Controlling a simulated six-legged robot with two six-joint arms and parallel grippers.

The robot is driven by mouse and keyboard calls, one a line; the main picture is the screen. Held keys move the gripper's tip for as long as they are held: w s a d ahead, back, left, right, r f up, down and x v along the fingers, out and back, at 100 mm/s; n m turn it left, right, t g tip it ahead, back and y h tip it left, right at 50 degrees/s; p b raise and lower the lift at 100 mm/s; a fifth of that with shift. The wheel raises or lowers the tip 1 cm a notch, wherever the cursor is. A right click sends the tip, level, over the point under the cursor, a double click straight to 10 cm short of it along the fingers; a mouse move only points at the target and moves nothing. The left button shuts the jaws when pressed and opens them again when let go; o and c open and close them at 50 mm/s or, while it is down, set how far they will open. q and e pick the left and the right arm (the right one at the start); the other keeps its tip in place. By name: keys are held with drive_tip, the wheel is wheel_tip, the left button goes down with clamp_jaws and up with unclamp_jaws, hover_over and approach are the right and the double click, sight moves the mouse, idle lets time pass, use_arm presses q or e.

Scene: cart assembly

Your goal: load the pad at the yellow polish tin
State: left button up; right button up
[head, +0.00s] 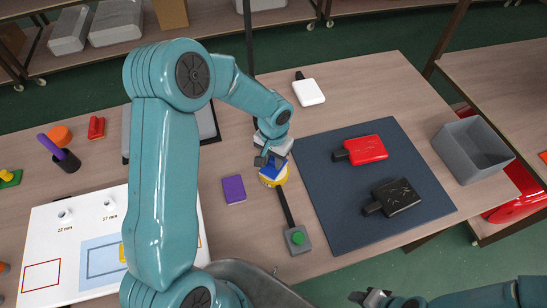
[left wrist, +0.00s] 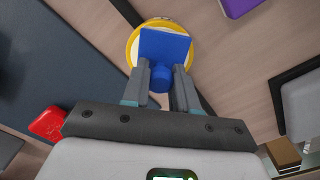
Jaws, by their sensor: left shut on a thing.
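The yellow polish tin (head: 280,181) is round and stands on the table beside the dark blue mat's left edge. In the left wrist view the tin (left wrist: 132,49) shows as a yellow rim around a pale inside. The blue pad (head: 271,171) is a flat square with a round knob. My left gripper (head: 266,160) is shut on the knob, and the pad (left wrist: 166,46) lies across the tin's mouth in the left wrist view. I cannot tell whether the pad touches the polish. My right gripper (head: 370,297) is at the bottom edge, away from the tin; its jaw opening is unclear.
The mat (head: 345,215) bears a red case (head: 366,149) and a black case (head: 397,197). A purple block (head: 233,189) lies left of the tin. A dark strap leads to a grey block with a green button (head: 298,239). A grey bin (head: 471,148) stands at the right.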

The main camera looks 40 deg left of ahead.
use_arm(q)
drive_tip(key=shift+w+f, duration=0.1)
drive_tip(key=shift+f, duration=0.1)
drive_tip(key=shift+f+b, duration=0.25)
drive_tip(key=shift+b, duration=0.15)
drive_tip(key=shift+s+f+b, duration=0.2)
drive_tip(key=shift+f+b, duration=0.05)
drive_tip(key=shift+b, duration=0.2)
idle(1.5)
